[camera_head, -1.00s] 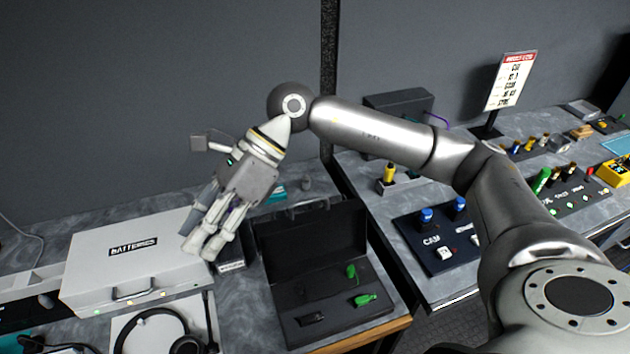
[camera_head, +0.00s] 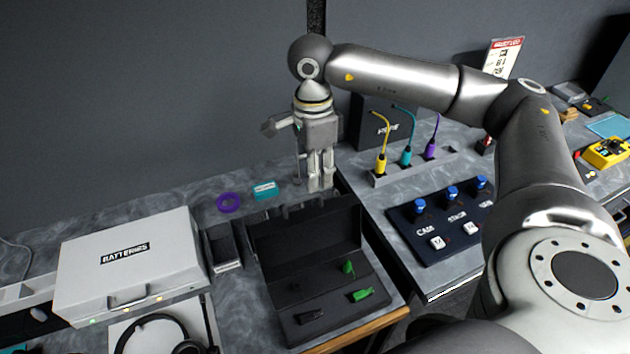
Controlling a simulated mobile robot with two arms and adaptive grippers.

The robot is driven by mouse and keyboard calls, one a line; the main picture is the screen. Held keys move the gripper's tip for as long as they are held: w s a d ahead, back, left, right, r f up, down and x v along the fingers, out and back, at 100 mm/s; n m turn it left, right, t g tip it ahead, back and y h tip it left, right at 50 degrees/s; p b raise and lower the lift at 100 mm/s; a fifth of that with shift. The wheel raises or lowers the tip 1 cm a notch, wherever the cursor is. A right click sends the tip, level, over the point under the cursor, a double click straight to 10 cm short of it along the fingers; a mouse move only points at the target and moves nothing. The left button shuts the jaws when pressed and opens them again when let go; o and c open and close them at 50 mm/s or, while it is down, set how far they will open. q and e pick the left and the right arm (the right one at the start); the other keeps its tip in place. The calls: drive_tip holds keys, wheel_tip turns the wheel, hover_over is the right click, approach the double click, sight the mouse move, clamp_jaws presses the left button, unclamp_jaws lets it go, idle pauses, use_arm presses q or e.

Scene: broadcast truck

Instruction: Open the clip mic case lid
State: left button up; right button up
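The clip mic case is most likely the black case (camera_head: 338,312) on the left bench, near its front right corner. Its lid (camera_head: 305,228) stands raised at the back, so the inside shows. Inside lie small clips, two of them green (camera_head: 360,295) and others dark. My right gripper (camera_head: 319,189) hangs pointing down just behind the raised lid, apparently holding nothing. Its fingers look close together, but the angle hides whether they are open or shut. I cannot tell whether the fingertips touch the lid. My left gripper is not in view.
A white batteries case (camera_head: 130,262) and headphones (camera_head: 160,335) are to the left. A small dark tray (camera_head: 224,248), a purple ring (camera_head: 228,202) and a teal box (camera_head: 264,190) lie behind. A cable stand (camera_head: 412,164) and a button panel (camera_head: 440,220) occupy the right bench.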

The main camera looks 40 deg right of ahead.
drive_tip(key=shift+s+f+p, duration=0.1)
drive_tip(key=shift+f+p, duration=0.35)
drive_tip(key=shift+f, duration=1.7)
drive_tip(key=shift+c, duration=0.5)
clamp_jaws()
